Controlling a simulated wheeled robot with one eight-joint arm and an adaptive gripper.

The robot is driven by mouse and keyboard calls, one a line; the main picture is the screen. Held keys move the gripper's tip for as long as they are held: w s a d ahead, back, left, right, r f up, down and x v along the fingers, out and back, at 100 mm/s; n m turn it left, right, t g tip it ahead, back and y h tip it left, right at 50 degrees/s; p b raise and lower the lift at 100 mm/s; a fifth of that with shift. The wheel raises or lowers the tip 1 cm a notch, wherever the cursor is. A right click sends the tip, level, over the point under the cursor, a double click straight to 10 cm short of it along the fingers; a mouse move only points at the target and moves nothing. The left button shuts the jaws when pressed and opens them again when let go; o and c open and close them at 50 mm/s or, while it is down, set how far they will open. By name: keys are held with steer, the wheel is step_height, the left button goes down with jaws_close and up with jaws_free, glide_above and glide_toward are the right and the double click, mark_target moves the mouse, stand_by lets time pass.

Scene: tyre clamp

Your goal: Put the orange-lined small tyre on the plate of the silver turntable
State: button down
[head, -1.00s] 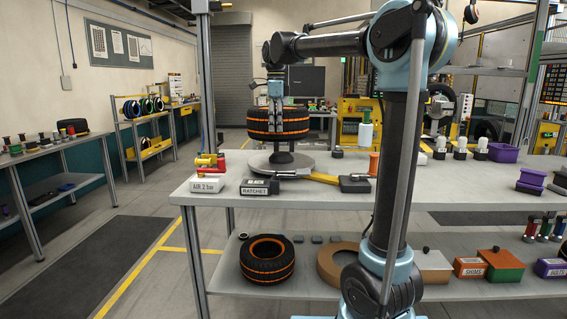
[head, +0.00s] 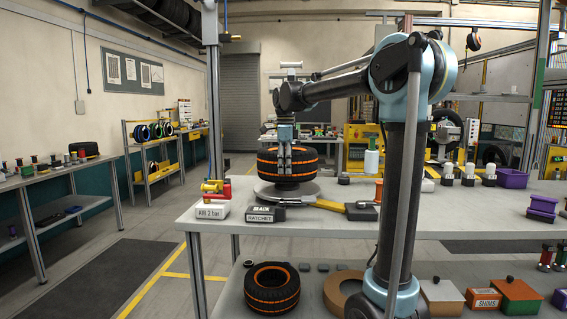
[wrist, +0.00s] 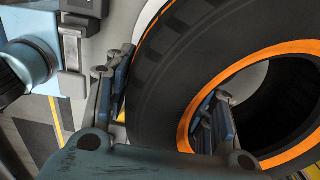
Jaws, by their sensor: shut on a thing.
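The orange-lined tyre (head: 310,162) lies flat at the silver turntable (head: 272,195) on the bench, low over its round plate. I cannot tell whether its underside touches the plate. The tyre hides the turntable's centre post. My gripper (head: 284,165) comes down from above and is shut on the near wall of the tyre. In the wrist view, the tyre (wrist: 165,80) fills the right side. One finger of my gripper (wrist: 174,76) lies against the outer tread and the other is inside the orange-rimmed hole.
A second orange-lined tyre (head: 271,288) lies on the lower shelf. In front of the turntable stand a ratchet box (head: 266,214) and an air-pressure box (head: 213,212). A yellow-handled tool (head: 328,205) lies right of it. A white bottle (head: 371,162) stands behind.

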mark_target(285, 176)
steer(key=shift+f, duration=2.15)
steer(key=c, duration=0.7)
jaws_free()
step_height(285, 176, up, 12)
